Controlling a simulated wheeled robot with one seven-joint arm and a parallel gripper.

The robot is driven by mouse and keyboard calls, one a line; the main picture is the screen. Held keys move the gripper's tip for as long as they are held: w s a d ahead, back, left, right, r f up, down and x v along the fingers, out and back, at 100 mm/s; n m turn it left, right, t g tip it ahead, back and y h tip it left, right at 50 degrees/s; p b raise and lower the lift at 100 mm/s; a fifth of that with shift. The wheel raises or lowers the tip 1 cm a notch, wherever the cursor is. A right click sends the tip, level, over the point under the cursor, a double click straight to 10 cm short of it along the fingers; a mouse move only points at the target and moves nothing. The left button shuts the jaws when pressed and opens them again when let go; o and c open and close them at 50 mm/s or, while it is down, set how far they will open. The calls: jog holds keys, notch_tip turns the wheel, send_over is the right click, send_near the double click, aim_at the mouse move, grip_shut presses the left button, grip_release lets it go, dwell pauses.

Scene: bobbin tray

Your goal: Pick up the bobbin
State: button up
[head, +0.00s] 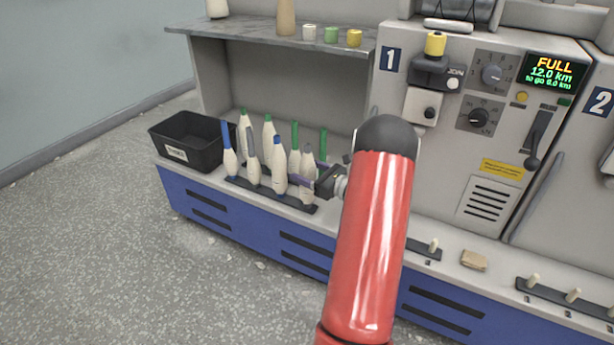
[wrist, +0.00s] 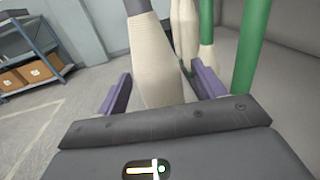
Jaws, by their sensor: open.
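Several cream wound bobbins with blue, green or grey tops stand upright in a black tray (head: 262,194) on the ledge. The grey-topped bobbin (head: 307,189) at the tray's right end stands at my gripper (head: 305,172). My gripper is open, its purple fingers either side of that bobbin. In the wrist view the same bobbin (wrist: 158,62) rises between the fingers of my gripper (wrist: 161,87), with gaps showing on both sides. Its lower end is hidden behind the gripper body. Green-topped bobbins (wrist: 207,58) stand close behind, near the right finger.
A black labelled bin (head: 213,152) stands left of the tray. A shelf (head: 270,37) with cups and cones overhangs behind the bobbins. The machine panel (head: 455,160) rises to the right. Neighbouring bobbins, such as a blue-topped one (head: 279,180), crowd the gripper's left.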

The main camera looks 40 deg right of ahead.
jog(key=shift+x, duration=1.25)
jog(key=c, duration=1.1)
